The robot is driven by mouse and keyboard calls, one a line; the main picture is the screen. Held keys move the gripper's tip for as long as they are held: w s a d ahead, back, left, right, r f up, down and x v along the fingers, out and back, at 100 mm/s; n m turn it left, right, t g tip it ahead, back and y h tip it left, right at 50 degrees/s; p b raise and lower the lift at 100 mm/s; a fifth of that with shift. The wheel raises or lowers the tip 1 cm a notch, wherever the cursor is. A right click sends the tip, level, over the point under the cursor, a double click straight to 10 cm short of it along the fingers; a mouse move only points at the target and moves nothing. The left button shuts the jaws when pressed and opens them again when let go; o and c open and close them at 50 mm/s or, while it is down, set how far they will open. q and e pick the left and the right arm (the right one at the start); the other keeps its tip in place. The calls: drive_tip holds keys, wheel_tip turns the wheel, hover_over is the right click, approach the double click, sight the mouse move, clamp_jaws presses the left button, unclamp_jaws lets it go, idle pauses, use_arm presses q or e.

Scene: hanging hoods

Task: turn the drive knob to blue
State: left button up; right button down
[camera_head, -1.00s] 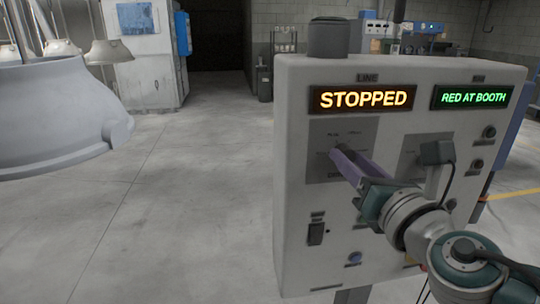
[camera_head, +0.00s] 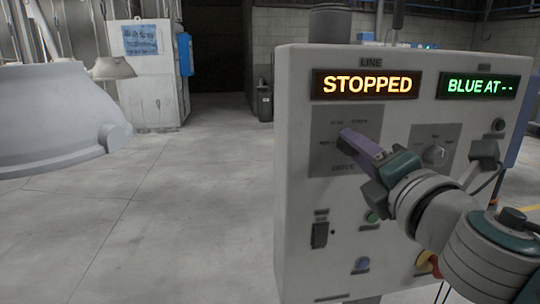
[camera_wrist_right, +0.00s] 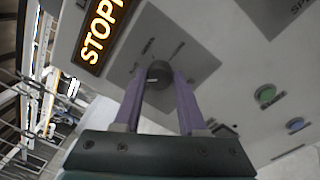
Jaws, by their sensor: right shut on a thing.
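The drive knob (camera_wrist_right: 158,74) is dark, with a light mark on its face, and sits on a grey plate (camera_wrist_right: 198,62) of the control panel. In the head view it is hidden by my right gripper (camera_head: 348,138), above the word DRIVE. In the wrist view the two purple fingers of my right gripper (camera_wrist_right: 159,84) are shut on it, one on each side. The right-hand display (camera_head: 478,86) reads BLUE AT -- in green. The left-hand display (camera_head: 366,84) reads STOPPED in amber. My left gripper is not in view.
A second knob (camera_head: 434,154) sits right of the drive plate, close to my arm. Below are a rocker switch (camera_head: 319,235), a green button (camera_head: 371,217) and a blue button (camera_head: 361,264). A large grey hood (camera_head: 55,115) hangs at left. The floor between is clear.

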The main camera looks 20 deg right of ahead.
drive_tip(key=shift+m+b, duration=0.35)
drive_tip(key=shift+m, duration=0.75)
drive_tip(key=shift+c, duration=2.4)
unclamp_jaws()
drive_tip(key=shift+s, duration=0.1)
drive_tip(key=b+v, duration=0.2)
drive_tip(key=v, duration=0.7)
drive_tip(key=shift+s+b, duration=0.35)
